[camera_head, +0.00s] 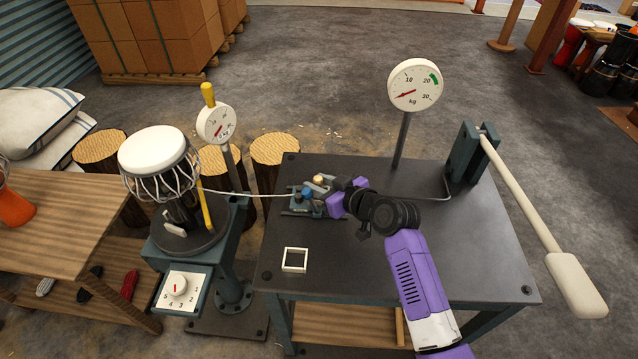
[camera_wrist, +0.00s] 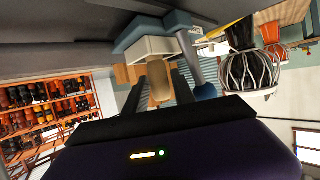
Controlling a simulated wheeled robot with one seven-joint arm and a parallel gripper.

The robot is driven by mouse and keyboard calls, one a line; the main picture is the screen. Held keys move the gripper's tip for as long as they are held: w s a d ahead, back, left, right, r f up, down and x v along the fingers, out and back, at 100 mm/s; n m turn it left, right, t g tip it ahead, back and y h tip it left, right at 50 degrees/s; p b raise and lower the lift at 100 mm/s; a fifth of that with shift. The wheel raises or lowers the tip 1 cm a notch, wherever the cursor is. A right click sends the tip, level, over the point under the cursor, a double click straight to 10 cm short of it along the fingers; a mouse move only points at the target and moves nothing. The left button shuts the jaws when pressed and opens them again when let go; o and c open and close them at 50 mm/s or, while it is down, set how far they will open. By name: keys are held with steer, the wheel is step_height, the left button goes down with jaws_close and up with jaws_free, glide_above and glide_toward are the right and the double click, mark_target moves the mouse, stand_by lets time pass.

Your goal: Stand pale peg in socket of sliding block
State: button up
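The pale peg (camera_head: 318,180) is a short tan cylinder with a rounded end, at the sliding block (camera_head: 300,207) on the dark table. In the wrist view the peg (camera_wrist: 158,82) shows between my two dark fingers, with a narrow gap seeming to show beside it. My gripper (camera_head: 325,190) reaches in from the right, level with the block, and looks open around the peg. A blue knob (camera_head: 307,192) sits beside the peg; it also shows in the wrist view (camera_wrist: 205,92). The socket and the peg's lower end are hidden, so I cannot tell how it is seated.
A white square frame (camera_head: 294,260) lies on the table in front. A dial gauge (camera_head: 415,85) stands behind, and a lever (camera_head: 530,215) is at the right. A thin rod runs from the block toward the goblet drum (camera_head: 155,155) at left. The table's front right is clear.

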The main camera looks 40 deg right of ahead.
steer(key=shift+r, duration=0.1)
steer(key=shift+r, duration=0.1)
steer(key=v, duration=1.2)
steer(key=shift+m+g+h, duration=0.3)
steer(key=shift+m+h, duration=0.3)
steer(key=s+a+f, duration=0.4)
steer(key=s+a, duration=0.1)
steer(key=shift+s+a+f, duration=0.1)
steer(key=shift+s+f, duration=0.25)
steer(key=s+a+r, duration=0.2)
steer(key=s+a, duration=0.2)
steer(key=s, duration=0.3)
steer(key=s+a+r+t, duration=0.1)
steer(key=s+a+r, duration=0.2)
steer(key=s, duration=0.5)
steer(key=s+a+r+n+y, duration=0.1)
steer(key=s+a+r, duration=0.2)
steer(key=s+a, duration=0.2)
steer(key=s, duration=0.2)
steer(key=shift+s+a+t, duration=0.15)
steer(key=shift+s+t, duration=0.15)
steer(key=shift+t, duration=0.1)
